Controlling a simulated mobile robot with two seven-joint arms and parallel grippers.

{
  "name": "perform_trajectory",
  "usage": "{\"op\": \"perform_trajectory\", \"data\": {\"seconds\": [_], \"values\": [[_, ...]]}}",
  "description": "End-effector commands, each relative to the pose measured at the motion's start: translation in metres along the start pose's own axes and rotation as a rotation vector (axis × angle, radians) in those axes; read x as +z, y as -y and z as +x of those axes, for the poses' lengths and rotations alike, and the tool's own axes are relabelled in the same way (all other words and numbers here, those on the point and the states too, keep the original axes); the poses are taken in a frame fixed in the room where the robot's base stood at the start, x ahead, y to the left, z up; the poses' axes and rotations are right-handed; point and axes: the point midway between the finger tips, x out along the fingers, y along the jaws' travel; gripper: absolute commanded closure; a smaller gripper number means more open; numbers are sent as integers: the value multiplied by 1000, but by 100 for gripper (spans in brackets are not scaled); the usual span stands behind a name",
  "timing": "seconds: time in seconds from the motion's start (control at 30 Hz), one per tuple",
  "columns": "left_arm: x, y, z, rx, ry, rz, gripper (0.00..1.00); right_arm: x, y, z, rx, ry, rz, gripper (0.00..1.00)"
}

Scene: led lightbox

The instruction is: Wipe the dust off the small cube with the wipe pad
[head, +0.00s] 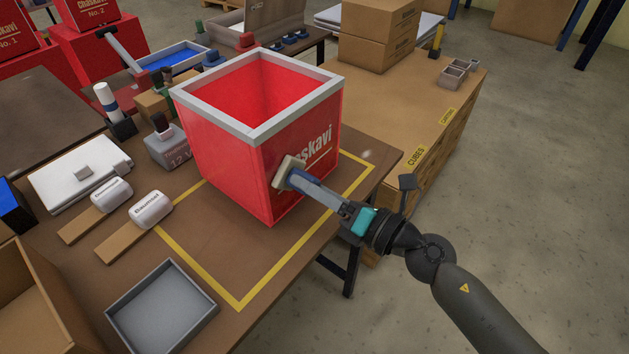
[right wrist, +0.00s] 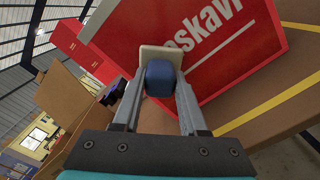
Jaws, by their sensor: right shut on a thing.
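A red open-topped cube (head: 235,160) with a pale grey rim and white lettering stands on the table, inside a yellow taped outline. Its lettered face also shows in the right wrist view (right wrist: 235,75). My right gripper (head: 297,180) is shut on the blue handle of the wipe pad (head: 284,170). The pad is a cream block, and its flat side lies at the cube's lettered face, near the lower left of the lettering. In the right wrist view the pad (right wrist: 160,56) appears against that face. I cannot make out dust on the cube. My left gripper is out of view.
A grey tray (head: 162,308) and a cardboard box (head: 30,305) stand at the front left. White rollers (head: 150,209), a white case (head: 80,180) and a 12 V battery (head: 168,148) are left of the cube. A wooden bench (head: 440,95) with cartons stands behind right.

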Motion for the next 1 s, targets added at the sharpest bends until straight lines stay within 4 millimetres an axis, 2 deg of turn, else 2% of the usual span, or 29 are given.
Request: {"op": "perform_trajectory", "data": {"seconds": [0.6, 1.0], "values": [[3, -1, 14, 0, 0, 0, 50, -1, 2, -54, -3, 0, 0, 100], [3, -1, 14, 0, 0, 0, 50, 1, 0, -60, -1, 1, 0, 100]]}}
